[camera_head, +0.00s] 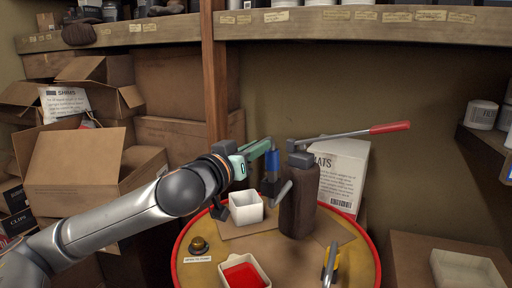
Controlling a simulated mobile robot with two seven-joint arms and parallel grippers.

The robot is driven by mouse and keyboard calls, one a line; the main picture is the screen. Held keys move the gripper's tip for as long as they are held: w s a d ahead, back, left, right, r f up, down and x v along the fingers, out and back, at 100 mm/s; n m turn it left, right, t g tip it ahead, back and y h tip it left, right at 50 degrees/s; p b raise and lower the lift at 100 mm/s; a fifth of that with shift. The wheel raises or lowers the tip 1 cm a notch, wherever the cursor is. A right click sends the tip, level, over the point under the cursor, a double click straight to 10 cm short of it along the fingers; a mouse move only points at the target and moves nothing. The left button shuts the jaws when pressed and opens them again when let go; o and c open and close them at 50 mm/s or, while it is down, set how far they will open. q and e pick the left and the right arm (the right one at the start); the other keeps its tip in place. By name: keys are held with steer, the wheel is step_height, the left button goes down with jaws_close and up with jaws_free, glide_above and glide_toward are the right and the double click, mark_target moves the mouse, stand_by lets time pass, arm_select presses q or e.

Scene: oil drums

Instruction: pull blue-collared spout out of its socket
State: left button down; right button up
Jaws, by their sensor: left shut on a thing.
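The blue-collared spout (273,161) is upright above the back of the red-rimmed drum top (362,236). My left gripper (268,147) reaches in from the left and is shut on the spout at its blue collar. The fingers hide part of the spout's upper end. A dark grey piece shows below the collar; I cannot tell whether the spout's lower end is in its socket or clear of it. My right gripper is not in view.
A dark brown pump-like body (298,207) with a red-handled lever (388,128) stands close right of the spout. Cardboard boxes (85,165) fill the left.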

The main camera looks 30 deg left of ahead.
arm_select(q)
steer(key=shift+d+m, duration=0.1)
steer(key=shift+m, duration=0.2)
steer(key=shift+r, duration=0.15)
steer(key=shift+r+p, duration=0.55)
steer(key=shift+p, duration=0.15)
step_height(320, 180, up, 2)
steer(key=shift+m+p, duration=0.3)
steer(key=shift+p, duration=0.7)
steer(key=shift+f, duration=0.1)
